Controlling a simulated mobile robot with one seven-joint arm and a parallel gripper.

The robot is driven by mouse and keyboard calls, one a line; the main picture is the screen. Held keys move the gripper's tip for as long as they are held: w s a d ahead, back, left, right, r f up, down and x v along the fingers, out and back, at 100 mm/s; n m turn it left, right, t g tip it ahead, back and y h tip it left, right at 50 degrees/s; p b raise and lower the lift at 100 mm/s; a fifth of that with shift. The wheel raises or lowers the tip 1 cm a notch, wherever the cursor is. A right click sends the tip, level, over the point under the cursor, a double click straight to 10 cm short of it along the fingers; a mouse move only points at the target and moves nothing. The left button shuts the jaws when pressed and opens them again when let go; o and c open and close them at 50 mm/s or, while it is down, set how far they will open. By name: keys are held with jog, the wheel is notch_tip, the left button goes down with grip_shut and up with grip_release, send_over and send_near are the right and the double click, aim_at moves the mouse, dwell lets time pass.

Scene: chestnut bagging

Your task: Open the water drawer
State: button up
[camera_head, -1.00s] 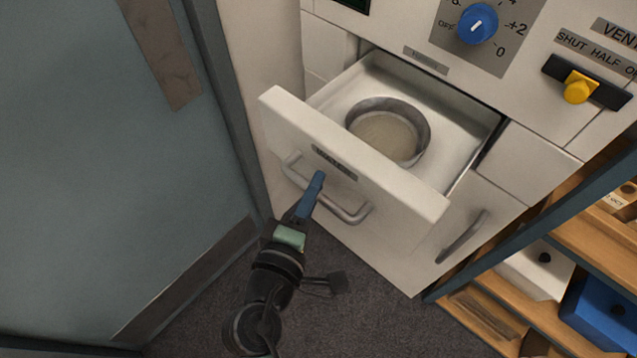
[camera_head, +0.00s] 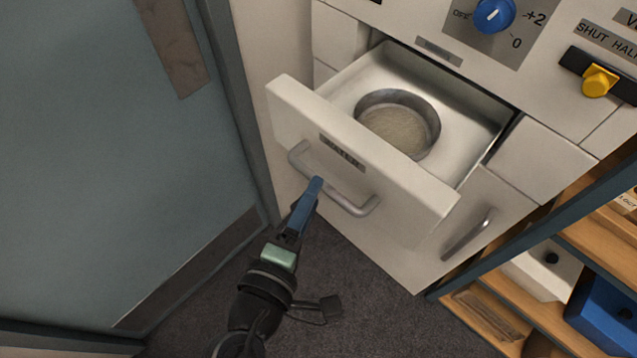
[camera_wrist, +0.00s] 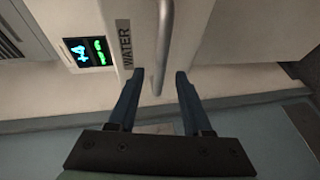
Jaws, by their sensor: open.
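The water drawer (camera_head: 375,173) stands pulled out of the white cabinet in the head view, with a round metal dish (camera_head: 397,125) inside it. Its front bears a WATER label and a grey bar handle (camera_head: 350,206). My gripper (camera_head: 316,184) is just in front of the handle in the head view. In the wrist view my gripper (camera_wrist: 158,82) is open, with its blue fingers apart and the lower end of the handle (camera_wrist: 164,45) lying between or just beyond their tips. Whether the fingers touch the handle I cannot tell.
A blue dial (camera_head: 494,15) and a yellow slider knob (camera_head: 599,80) sit on the panel above. A shelf with a blue bin (camera_head: 605,308) stands at the right. A grey-blue door or panel (camera_head: 90,150) is at the left. Dark floor is clear below the drawer.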

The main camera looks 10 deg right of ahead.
jog(key=b+v, duration=0.2)
jog(key=v, duration=0.6)
jog(key=shift+s+a, duration=0.15)
jog(key=shift+s, duration=0.05)
jog(key=shift+w, duration=0.1)
jog(key=w+r+m+t+y, duration=0.25)
jog(key=w+r, duration=0.35)
jog(key=r, duration=0.3)
jog(key=w+r+m+t+y, duration=0.1)
jog(key=w+r+m+t, duration=0.25)
jog(key=w+r, duration=0.5)
jog(key=s+r+m+t+y, duration=0.2)
jog(key=s+r+t, duration=0.1)
jog(key=r, duration=1.1)
jog(key=s+d+r+m+t+y, duration=0.1)
jog(key=s+r+m+t+y, duration=0.1)
jog(key=r, duration=1.2)
jog(key=s+m+t, duration=0.1)
jog(key=s+t, duration=0.1)
jog(key=shift+s+d+r+t, duration=0.2)
jog(key=shift+r+t, duration=0.05)
jog(key=shift+t, duration=0.05)
jog(key=shift+f, duration=0.1)
